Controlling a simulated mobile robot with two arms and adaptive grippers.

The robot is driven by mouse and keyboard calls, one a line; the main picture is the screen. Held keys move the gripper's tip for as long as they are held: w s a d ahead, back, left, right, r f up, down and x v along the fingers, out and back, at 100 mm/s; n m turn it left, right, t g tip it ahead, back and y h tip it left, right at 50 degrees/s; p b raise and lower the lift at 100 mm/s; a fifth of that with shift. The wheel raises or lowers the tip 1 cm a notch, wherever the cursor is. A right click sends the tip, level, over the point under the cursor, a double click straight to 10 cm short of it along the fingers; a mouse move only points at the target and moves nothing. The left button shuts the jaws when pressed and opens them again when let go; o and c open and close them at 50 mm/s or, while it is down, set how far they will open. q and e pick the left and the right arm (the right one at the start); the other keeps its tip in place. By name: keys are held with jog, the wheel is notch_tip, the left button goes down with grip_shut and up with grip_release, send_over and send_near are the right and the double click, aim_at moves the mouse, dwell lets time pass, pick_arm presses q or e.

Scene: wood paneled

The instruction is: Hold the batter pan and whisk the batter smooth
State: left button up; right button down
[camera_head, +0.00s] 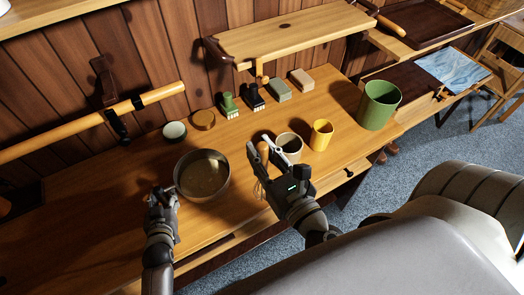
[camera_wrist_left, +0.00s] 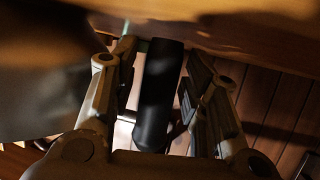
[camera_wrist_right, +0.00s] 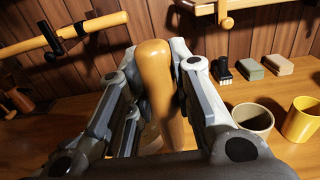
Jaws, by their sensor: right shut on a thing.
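The batter pan (camera_head: 181,189), a round metal pan with tan batter (camera_head: 204,176) inside, sits on the wooden worktop. My left gripper (camera_head: 161,193) is at its near left side. In the left wrist view, the dark pan handle (camera_wrist_left: 159,95) lies between the left fingers, with narrow gaps on both sides, so the fingers look open around it. My right gripper (camera_head: 260,150) is shut on the wooden handle of the whisk (camera_wrist_right: 160,75). It holds the whisk to the right of the pan, wire end down (camera_head: 258,188), apart from the batter.
A beige cup (camera_head: 290,143), a yellow mug (camera_head: 321,135) and a green bin (camera_head: 379,105) stand right of the whisk. A raised shelf (camera_head: 290,35) hangs behind.

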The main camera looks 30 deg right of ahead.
pick_arm(q)
grip_shut()
jog(key=shift+f, duration=0.2)
dwell(0.9)
jog(key=shift+s, duration=0.1)
